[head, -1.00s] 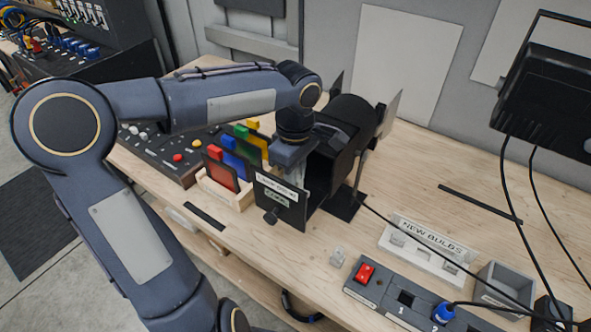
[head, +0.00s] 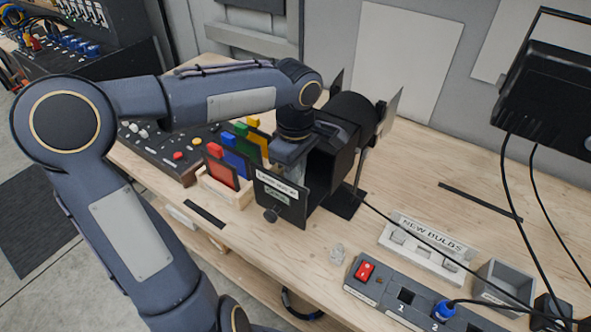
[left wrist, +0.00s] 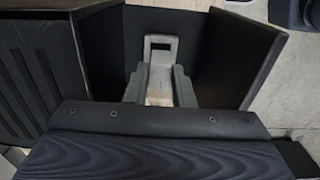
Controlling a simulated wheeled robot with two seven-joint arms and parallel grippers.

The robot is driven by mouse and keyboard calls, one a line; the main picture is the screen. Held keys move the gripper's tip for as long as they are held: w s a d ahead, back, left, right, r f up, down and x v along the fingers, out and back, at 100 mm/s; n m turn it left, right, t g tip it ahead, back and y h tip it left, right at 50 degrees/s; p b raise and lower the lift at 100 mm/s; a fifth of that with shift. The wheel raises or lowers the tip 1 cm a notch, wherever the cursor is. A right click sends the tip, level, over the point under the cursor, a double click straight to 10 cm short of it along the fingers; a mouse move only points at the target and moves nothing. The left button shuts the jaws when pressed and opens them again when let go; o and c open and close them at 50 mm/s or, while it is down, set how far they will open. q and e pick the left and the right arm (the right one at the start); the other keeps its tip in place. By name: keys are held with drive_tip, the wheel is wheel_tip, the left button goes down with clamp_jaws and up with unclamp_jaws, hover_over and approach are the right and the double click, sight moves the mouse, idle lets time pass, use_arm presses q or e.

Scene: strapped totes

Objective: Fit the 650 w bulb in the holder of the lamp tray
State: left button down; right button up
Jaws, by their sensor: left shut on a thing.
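The black lamp (head: 350,125) stands on the bench. A black front plate (head: 279,200) with labels and a knob stands out from its near end; I take it as the front of the lamp tray. My left gripper (head: 292,176) points down right behind this plate. In the left wrist view its grey fingers (left wrist: 160,92) are down between dark walls (left wrist: 235,60). It is shut on a small pale thing, mostly hidden by the fingers; I cannot tell if that is the 650 w bulb. The holder is hidden.
The NEW BULBS rack (head: 425,250) and an open grey box (head: 503,283) are at the right. A power strip (head: 405,300) with a red switch lies in front, and a cable crosses the bench. Coloured filters (head: 222,168) stand close left of the plate.

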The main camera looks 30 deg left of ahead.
use_arm(q)
drive_tip(key=shift+f+b, duration=0.65)
drive_tip(key=shift+f, duration=0.05)
drive_tip(key=shift+r, duration=0.3)
drive_tip(key=shift+r+p, duration=0.25)
drive_tip(key=shift+p, duration=0.1)
drive_tip(key=shift+f+b, duration=0.5)
idle(1.1)
drive_tip(key=shift+r, duration=0.2)
drive_tip(key=shift+r+p, duration=0.3)
drive_tip(key=shift+p, duration=0.05)
drive_tip(key=shift+f+b, duration=0.45)
drive_tip(key=shift+f, duration=0.05)
idle(0.9)
drive_tip(key=c, duration=1.2)
unclamp_jaws()
drive_tip(key=shift+o, duration=0.2)
